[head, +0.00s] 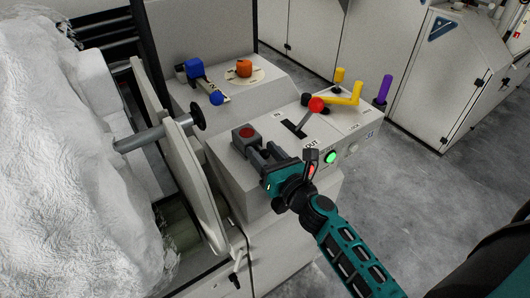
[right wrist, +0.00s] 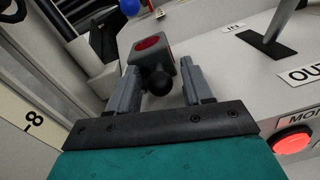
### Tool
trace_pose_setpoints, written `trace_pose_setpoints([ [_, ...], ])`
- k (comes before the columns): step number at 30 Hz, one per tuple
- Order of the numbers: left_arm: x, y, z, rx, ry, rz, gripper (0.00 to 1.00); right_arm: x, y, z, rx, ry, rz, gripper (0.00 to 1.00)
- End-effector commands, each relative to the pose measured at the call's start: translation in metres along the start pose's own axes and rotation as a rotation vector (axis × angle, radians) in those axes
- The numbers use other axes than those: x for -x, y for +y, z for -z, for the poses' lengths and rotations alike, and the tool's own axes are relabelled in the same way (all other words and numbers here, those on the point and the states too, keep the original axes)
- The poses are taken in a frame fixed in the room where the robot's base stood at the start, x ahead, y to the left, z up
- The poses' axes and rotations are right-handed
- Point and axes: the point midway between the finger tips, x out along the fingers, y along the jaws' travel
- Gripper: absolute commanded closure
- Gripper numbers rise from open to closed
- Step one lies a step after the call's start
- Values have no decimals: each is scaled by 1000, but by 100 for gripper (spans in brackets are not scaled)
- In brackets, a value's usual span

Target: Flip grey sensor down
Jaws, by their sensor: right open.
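The grey sensor (head: 246,135) is a small grey block with a dark red face. It sits at the near left corner of the control panel. In the right wrist view the sensor (right wrist: 150,47) is just ahead of my fingers, its red face tilted up. A black ball (right wrist: 157,82) just below the block lies between the fingers; it seems joined to the sensor. My right gripper (head: 264,151) is open beside the sensor, its fingers (right wrist: 158,88) on either side of the ball. Contact cannot be told. My left gripper is not in view.
The control panel (head: 300,165) carries a red-knobbed lever (head: 317,104), a lit green button (head: 330,157), yellow handles (head: 347,97) and a purple handle (head: 384,88). Blue and orange parts (head: 243,68) sit behind. White fibre (head: 70,170) and a roller shaft are at left.

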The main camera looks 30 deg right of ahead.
Motion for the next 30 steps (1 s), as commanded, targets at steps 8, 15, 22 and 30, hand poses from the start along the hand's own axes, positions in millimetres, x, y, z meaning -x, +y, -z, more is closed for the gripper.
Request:
trace_pose_setpoints([
  [8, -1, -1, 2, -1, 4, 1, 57, 0, 0, 0, 1, 0, 0, 65],
  [15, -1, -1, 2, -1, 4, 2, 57, 0, 0, 0, 1, 0, 0, 88],
  [22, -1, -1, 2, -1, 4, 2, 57, 0, 0, 0, 1, 0, -1, 100],
  [30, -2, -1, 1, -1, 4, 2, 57, 1, 2, -2, 55, -3, -1, 100],
])
